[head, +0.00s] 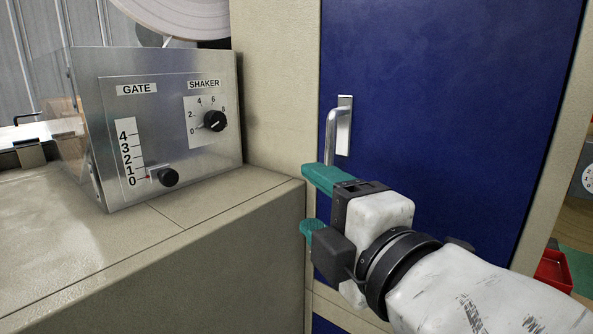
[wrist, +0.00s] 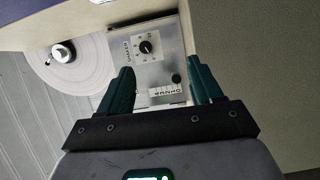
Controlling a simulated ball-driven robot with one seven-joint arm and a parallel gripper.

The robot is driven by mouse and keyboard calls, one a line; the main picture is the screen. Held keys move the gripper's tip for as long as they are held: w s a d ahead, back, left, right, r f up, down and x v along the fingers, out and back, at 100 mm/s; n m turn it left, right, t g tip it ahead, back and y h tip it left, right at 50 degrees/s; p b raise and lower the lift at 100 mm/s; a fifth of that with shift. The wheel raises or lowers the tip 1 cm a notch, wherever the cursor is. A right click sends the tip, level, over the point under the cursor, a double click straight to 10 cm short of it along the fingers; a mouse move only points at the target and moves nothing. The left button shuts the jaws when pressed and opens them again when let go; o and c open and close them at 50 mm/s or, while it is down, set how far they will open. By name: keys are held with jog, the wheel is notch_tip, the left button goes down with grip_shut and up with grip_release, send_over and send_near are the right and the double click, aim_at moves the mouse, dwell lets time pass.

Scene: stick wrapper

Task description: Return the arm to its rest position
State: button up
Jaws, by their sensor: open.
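My gripper (head: 312,204) is open and empty, with teal fingers spread apart. In the head view it is in front of the blue door, below the metal door handle (head: 331,135) and just right of the beige cabinet's edge. I cannot tell whether the upper finger touches the handle or only overlaps it in the picture. My arm reaches in from the lower right. In the wrist view my gripper (wrist: 162,90) shows its two teal fingers apart, with the control box (wrist: 165,60) seen beyond and between them.
The metal control box (head: 85,110) with GATE slider knob (head: 168,177) and SHAKER dial (head: 214,121) stands on the beige cabinet top (head: 60,230). The blue door (head: 450,100) is behind my arm. A white reel (head: 180,15) is above the box. A red bin (head: 553,271) sits at far right.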

jog(key=s+d+f+m+g+h+p, duration=0.1)
jog(key=d+f+m+g+h, duration=0.1)
jog(key=d+f+m, duration=0.5)
jog(key=s+d+f+m+g+h+p, duration=0.2)
jog(key=f+g, duration=0.1)
jog(key=f, duration=0.8)
jog(key=s+d+f+m+g+h+p, duration=0.15)
jog(key=d+f+m, duration=0.35)
jog(key=f, duration=0.5)
jog(key=s+d+f+m+g+h+p, duration=0.1)
jog(key=s+d+f+m+g, duration=0.3)
jog(key=s+f, duration=0.4)
jog(key=s+d+f+m+g+h+p, duration=0.1)
jog(key=s+d+f+m+g, duration=0.3)
jog(key=s+f, duration=0.4)
jog(key=s+d+m, duration=0.1)
jog(key=s+d, duration=0.1)
jog(key=s, duration=0.4)
jog(key=shift+s+d+g, duration=0.35)
jog(key=shift+h, duration=0.25)
